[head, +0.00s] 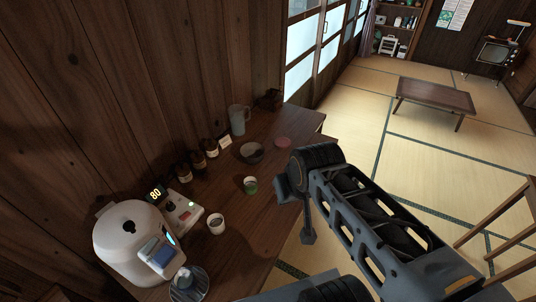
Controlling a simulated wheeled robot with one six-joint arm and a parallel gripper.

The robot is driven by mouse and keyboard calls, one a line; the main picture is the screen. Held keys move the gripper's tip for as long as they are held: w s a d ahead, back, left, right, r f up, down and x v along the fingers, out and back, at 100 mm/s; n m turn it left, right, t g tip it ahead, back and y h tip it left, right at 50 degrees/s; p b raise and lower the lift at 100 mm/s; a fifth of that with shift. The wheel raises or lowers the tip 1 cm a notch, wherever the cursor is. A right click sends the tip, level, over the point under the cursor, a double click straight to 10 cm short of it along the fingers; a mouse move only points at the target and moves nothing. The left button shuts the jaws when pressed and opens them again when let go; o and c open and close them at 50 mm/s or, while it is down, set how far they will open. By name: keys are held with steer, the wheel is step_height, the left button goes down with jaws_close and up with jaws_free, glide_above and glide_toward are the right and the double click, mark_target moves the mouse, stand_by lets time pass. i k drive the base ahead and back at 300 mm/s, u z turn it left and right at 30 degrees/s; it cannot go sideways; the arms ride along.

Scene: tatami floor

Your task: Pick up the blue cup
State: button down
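No cup that is clearly blue stands out. A tall blue-grey mug or jug (239,119) stands upright at the back of the wooden counter (262,225), near the wall. A small green-and-white cup (250,186) stands mid-counter, and a white cup (216,224) stands nearer. My gripper (306,222) is over the counter's right edge, right of the green-and-white cup and apart from all the cups. It is seen from behind and partly hidden by my arm, so its opening is unclear. Nothing shows held in it.
A white rice cooker (133,243), a device reading 80 (181,211) and a greyish object (184,282) fill the near left. Dark bottles (197,160), a dark bowl (251,152) and a reddish round item (283,142) stand farther back. A low table (435,97) is on the tatami.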

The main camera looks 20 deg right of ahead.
mark_target(184, 280)
steer(key=u, duration=0.95)
steer(key=k, duration=0.35)
steer(key=u, duration=0.55)
steer(key=i, duration=0.45)
steer(key=z, duration=0.05)
steer(key=k, duration=1)
steer(key=u, duration=0.95)
steer(key=i, duration=0.95)
steer(key=z, duration=1.15)
